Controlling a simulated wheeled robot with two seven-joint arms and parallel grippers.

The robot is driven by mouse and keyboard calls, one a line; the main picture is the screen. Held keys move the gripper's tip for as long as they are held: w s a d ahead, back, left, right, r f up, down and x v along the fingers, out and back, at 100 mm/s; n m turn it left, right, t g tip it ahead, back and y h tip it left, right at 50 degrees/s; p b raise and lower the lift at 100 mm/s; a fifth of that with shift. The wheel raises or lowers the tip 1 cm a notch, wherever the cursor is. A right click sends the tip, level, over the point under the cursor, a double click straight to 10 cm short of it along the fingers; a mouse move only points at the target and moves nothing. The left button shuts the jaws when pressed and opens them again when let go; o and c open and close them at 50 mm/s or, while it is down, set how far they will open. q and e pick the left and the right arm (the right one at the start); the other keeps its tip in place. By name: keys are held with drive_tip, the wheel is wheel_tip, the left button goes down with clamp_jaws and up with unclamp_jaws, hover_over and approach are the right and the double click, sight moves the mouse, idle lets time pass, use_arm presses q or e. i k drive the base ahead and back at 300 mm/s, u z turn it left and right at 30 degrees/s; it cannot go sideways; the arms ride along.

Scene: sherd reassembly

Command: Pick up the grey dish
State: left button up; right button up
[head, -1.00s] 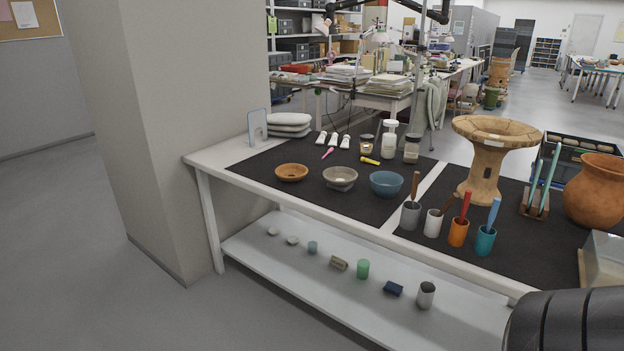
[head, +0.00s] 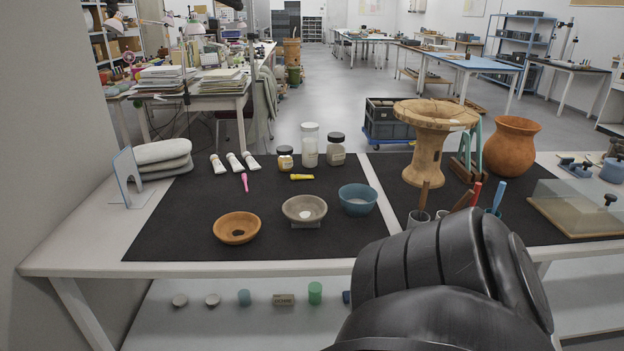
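The grey dish (head: 304,209) is a small round bowl on the black mat of the table. It seems to rest on a small grey support and has a white patch inside. An orange-brown dish (head: 237,229) stands to its left and a blue bowl (head: 357,200) to its right. No gripper shows in the head view. A black link of my own arm covers the lower right of the picture and hides part of the table's front edge and the holders there.
Three white tubes (head: 235,162), jars (head: 310,146), a pink tool (head: 244,182) and a yellow tool (head: 302,177) lie behind the dishes. A wooden pedestal (head: 428,150) and clay jar (head: 510,147) stand right. The mat's left front (head: 165,235) is clear. A lower shelf holds small items.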

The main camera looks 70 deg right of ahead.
sight(302, 209)
drive_tip(key=z, duration=0.9)
drive_tip(key=i, duration=1.05)
drive_tip(key=z, duration=0.8)
